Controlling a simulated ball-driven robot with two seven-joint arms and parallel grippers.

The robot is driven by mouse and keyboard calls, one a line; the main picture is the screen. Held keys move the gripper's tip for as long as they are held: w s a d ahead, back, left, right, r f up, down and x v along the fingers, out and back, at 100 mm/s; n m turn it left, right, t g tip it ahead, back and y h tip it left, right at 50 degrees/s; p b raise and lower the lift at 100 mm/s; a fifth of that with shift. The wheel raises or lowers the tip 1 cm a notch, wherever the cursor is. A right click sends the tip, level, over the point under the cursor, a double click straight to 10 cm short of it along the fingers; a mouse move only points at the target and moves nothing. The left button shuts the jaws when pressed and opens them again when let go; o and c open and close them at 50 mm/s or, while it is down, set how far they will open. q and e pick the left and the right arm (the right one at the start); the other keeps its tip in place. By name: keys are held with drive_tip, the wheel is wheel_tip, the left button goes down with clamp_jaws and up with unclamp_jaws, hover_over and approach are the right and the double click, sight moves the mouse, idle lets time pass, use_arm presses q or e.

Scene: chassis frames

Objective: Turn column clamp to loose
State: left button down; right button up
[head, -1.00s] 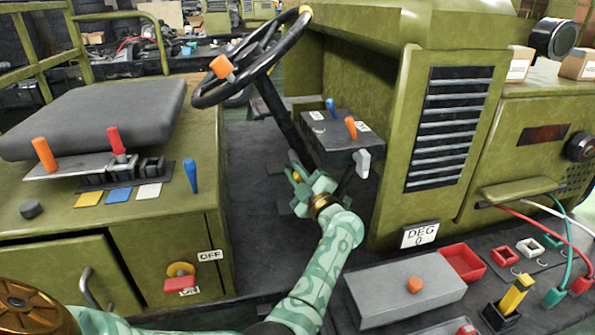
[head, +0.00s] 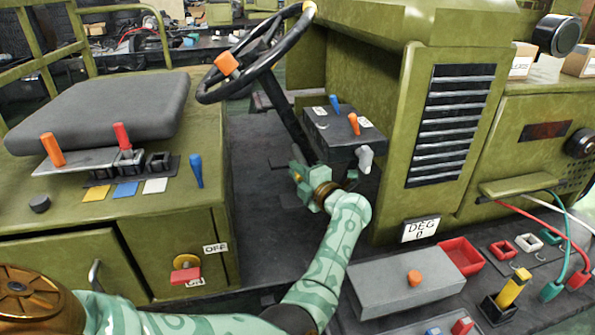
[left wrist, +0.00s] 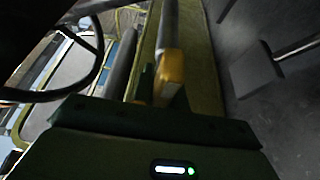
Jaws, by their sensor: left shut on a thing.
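The steering column (head: 290,122) runs down from the black steering wheel (head: 262,68) to the dark floor. My left gripper (head: 299,176) is at the lower part of the column, left of the dark control box. In the left wrist view, a yellow lever (left wrist: 172,73), which looks like the column clamp's handle, stands between the fingers beside a grey shaft (left wrist: 122,62). My left gripper is shut on this lever. In the head view the gripper hides the lever, and I cannot read its setting. My right gripper is not in view.
The dark control box (head: 338,138) with blue, orange and grey knobs stands close right of my left gripper. The seat base (head: 200,222) is on the left. A grey box (head: 385,290) and red tray (head: 460,255) lie at lower right. The floor between is clear.

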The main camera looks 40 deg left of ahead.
use_arm(q)
drive_tip(key=shift+f, duration=0.25)
drive_tip(key=c, duration=1.6)
unclamp_jaws()
drive_tip(key=shift+o, duration=1)
drive_tip(key=shift+r, duration=0.15)
drive_tip(key=shift+d, duration=0.1)
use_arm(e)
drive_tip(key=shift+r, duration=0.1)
